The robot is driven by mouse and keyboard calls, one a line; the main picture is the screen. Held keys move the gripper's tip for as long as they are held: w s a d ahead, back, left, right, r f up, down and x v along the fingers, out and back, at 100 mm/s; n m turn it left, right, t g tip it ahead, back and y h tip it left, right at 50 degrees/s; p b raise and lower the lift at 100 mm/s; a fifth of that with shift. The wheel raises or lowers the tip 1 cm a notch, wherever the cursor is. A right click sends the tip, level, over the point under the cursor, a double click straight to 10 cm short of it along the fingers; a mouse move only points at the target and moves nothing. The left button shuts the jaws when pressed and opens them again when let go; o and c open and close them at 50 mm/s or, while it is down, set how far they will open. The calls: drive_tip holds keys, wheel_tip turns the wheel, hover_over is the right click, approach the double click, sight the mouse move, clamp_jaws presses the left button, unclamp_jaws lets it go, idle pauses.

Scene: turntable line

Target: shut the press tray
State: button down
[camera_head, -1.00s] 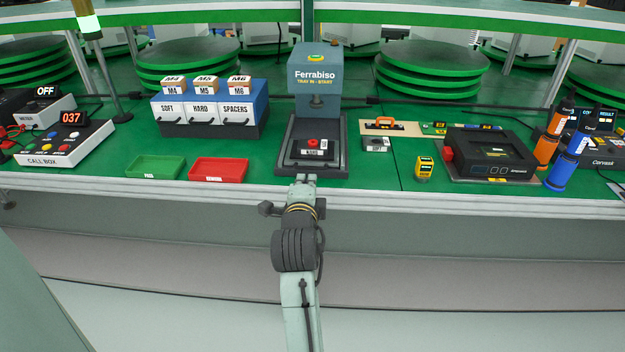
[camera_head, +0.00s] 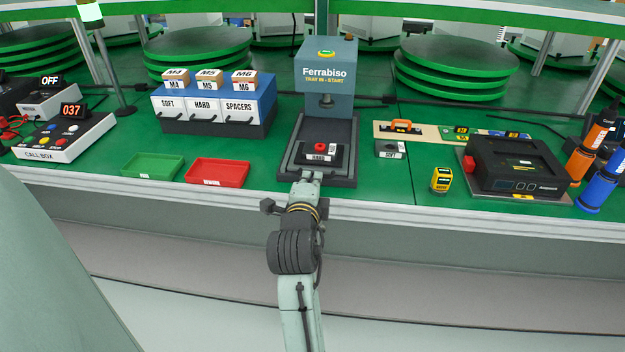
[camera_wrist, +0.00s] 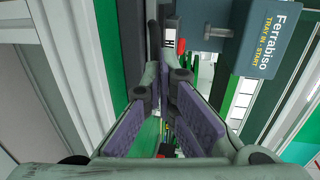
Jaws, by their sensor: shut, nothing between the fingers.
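The blue-grey Ferrabiso press (camera_head: 326,75) stands at the middle of the bench. Its tray (camera_head: 293,160) lies low in front of the press head, holding a black block marked HARD (camera_head: 319,156) with a red knob on top. My gripper (camera_head: 310,177) is at the tray's front edge, pointing toward the press; I cannot tell whether it touches the tray. In the wrist view my gripper (camera_wrist: 166,80) has its purple-padded fingers shut with nothing held. The press head (camera_wrist: 262,40) shows at upper right there, and part of the white label and red knob shows beyond the fingertips.
Green (camera_head: 152,168) and red (camera_head: 217,173) bins sit left of the press, before a drawer unit (camera_head: 213,120). To the right are a block marked SOFT (camera_head: 390,149), a yellow device (camera_head: 440,180) and a black machine (camera_head: 515,165).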

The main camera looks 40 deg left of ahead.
sight(320, 144)
drive_tip(key=shift+w, duration=0.1)
drive_tip(key=r+x, duration=0.1)
drive_tip(key=x, duration=0.4)
drive_tip(key=r+b+x, duration=0.1)
drive_tip(key=x, duration=0.3)
drive_tip(key=r+b+x, duration=0.1)
drive_tip(key=x, duration=0.4)
drive_tip(key=shift+w+a, duration=0.3)
drive_tip(key=shift+w, duration=0.35)
drive_tip(key=shift+r, duration=0.2)
drive_tip(key=shift+w, duration=0.1)
drive_tip(key=shift+d, duration=0.15)
